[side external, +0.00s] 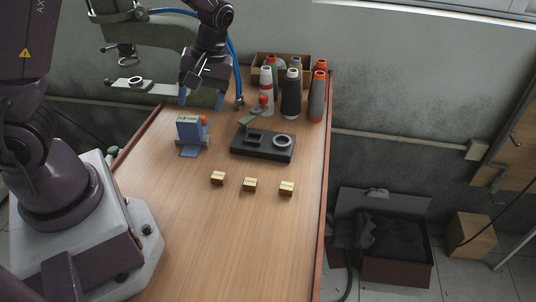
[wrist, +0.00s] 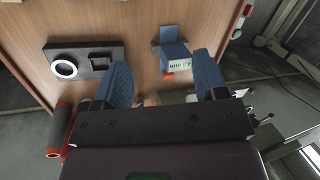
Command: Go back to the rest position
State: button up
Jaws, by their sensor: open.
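My gripper (side external: 202,99) is raised above the far part of the wooden table (side external: 215,240) in the side view. Its two blue fingers are apart with nothing between them; they also show in the wrist view (wrist: 165,88). A blue device with a white panel (side external: 189,128) stands on the table below and in front of my gripper. It also shows in the wrist view (wrist: 173,50), beyond the fingers. A black base plate (side external: 263,150) with a white ring (side external: 283,142) and a red-topped lever (side external: 257,110) lies to its right.
Three small tan blocks, at left (side external: 217,178), middle (side external: 250,184) and right (side external: 287,188), stand apart in a row. Thread cones (side external: 291,95) and a cardboard box (side external: 300,62) crowd the back right. A green machine (side external: 150,38) stands behind the table. The near tabletop is clear.

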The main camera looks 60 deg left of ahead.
jog(key=s+d+r+m+t, duration=0.4)
jog(key=r+m, duration=0.2)
jog(key=r, duration=0.2)
jog(key=s+d+r+m+t+h, duration=0.1)
jog(key=s+d+r+m+t, duration=0.3)
jog(key=r, duration=0.4)
jog(key=shift+s+d+r+m+t, duration=0.4)
jog(key=shift+s+m, duration=0.4)
jog(key=shift+m, duration=0.4)
